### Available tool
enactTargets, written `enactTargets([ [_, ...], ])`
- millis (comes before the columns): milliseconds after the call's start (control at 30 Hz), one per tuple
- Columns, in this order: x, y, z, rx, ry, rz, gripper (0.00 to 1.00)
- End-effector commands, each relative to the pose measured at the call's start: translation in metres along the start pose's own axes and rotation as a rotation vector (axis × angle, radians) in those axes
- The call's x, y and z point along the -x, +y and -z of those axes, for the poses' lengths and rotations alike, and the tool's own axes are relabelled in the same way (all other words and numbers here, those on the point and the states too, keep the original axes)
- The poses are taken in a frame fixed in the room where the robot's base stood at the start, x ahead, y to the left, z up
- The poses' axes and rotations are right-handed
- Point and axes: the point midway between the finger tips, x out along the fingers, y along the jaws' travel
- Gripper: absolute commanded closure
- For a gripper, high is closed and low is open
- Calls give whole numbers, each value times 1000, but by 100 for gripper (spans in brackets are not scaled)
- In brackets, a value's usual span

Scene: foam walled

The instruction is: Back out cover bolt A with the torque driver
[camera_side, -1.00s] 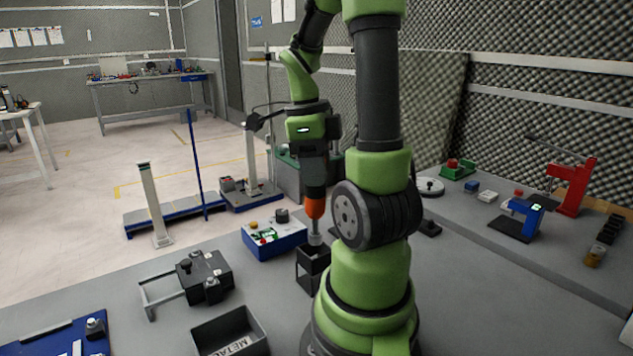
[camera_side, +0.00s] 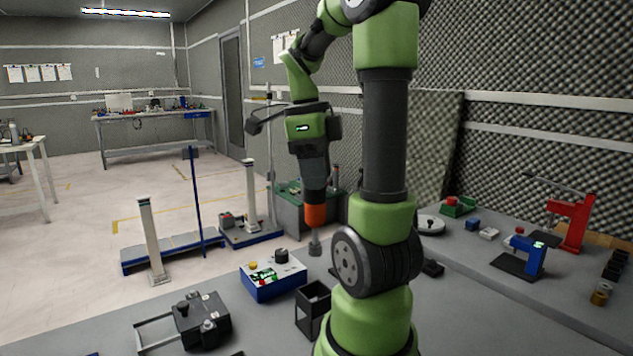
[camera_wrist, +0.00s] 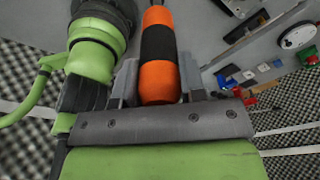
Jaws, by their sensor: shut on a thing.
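The torque driver (camera_side: 315,215) has an orange and black handle with a grey metal end pointing down. My gripper (camera_side: 316,190) is shut on its upper part and holds it roughly upright. In the wrist view the handle (camera_wrist: 158,82) lies between the two fingers. The driver's lower end hangs above the open black square stand (camera_side: 312,305), apart from it. A black housing (camera_side: 203,322) with knob-like or bolt-like parts on top and a grey frame stands at the lower left. I cannot tell which part is cover bolt A.
A red press (camera_side: 578,222) and a blue device (camera_side: 527,258) stand on the right bench. Bench surface between the stand and the housing is clear.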

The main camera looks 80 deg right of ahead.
Motion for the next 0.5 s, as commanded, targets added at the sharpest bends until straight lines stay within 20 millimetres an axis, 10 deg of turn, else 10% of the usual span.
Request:
enactTargets([
  [500,28,0,4,-1,-2,1,89],
])
